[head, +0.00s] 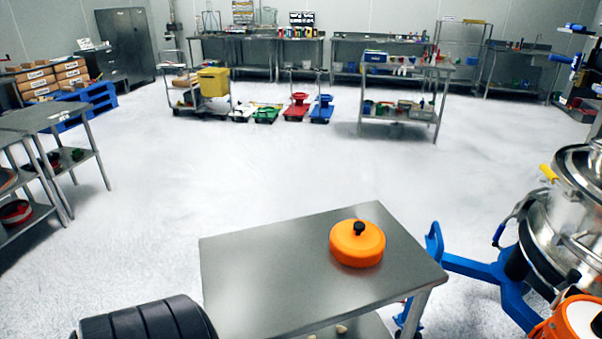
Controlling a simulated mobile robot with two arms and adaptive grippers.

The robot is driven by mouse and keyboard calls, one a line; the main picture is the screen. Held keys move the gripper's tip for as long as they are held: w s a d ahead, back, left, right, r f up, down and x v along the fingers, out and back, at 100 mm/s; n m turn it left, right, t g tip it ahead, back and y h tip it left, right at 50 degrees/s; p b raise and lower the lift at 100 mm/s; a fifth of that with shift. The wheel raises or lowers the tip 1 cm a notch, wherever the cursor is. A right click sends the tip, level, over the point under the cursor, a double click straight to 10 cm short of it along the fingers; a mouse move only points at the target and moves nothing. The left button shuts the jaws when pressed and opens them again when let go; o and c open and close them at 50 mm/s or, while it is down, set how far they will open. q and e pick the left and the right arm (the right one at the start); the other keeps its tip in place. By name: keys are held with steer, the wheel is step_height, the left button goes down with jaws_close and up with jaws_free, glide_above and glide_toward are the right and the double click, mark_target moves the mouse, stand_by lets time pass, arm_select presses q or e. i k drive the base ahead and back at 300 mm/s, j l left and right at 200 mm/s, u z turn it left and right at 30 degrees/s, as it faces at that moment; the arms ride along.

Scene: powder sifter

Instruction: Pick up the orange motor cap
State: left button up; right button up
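The orange motor cap (357,244) is a round, domed piece with a black knob on top. It sits upright on the bare metal table (265,275) in front of me, toward the table's right side. Nothing touches the cap from above or from the sides. Neither of my grippers shows in the head view, so whether they are open or shut is hidden.
The steel sifter (572,215) on a blue wheeled frame (470,267) stands right of the table. An orange and white round part (575,318) is at the bottom right corner. The table's left part is clear. Open floor lies beyond, with shelves and carts farther back.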

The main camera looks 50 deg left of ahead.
mark_target(356, 243)
steer(key=u, duration=1.3)
steer(key=z, duration=1.45)
steer(key=u, duration=1.45)
